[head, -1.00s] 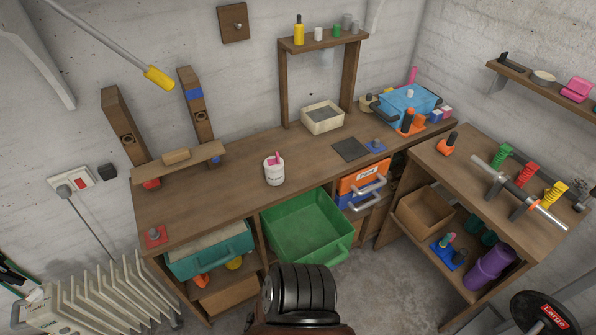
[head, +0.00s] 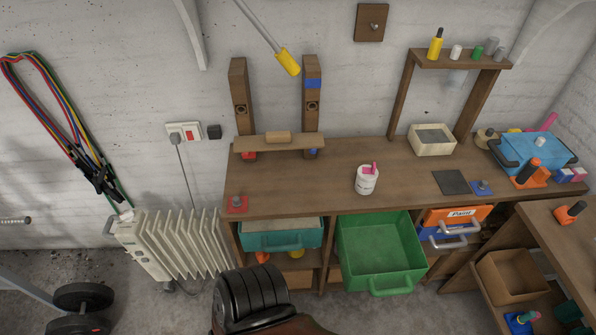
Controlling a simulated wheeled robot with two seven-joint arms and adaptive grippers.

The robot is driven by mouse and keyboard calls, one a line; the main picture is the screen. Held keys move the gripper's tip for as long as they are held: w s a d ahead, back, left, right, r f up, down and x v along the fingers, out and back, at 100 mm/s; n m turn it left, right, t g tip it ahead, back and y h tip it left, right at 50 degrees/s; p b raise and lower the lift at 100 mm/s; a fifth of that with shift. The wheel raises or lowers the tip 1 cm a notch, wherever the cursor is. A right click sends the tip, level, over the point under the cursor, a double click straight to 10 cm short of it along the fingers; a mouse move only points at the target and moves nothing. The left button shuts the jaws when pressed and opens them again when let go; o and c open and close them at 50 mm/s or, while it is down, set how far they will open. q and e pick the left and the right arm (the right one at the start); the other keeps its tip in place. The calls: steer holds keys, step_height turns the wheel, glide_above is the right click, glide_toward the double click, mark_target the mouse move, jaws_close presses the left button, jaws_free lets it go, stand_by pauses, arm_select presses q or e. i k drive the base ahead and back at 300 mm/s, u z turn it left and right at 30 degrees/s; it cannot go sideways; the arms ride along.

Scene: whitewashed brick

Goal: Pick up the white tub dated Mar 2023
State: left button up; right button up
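A small white tub (head: 367,182) stands upright on the wooden workbench (head: 320,186), near its front edge above the green bin. A pink object sticks up at its top. Dark print shows on its side, but it is too small to read a date. Neither of my grippers is in view, and nothing touches the tub.
A green bin (head: 384,281) sits below the bench front. A cream box (head: 432,141), a dark square mat (head: 450,182) and a blue crate (head: 538,150) are to the right. A black ribbed object (head: 252,299) is close at the bottom. A white radiator (head: 182,244) stands left.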

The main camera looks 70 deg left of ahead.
mark_target(364, 184)
steer(key=u, duration=2.1)
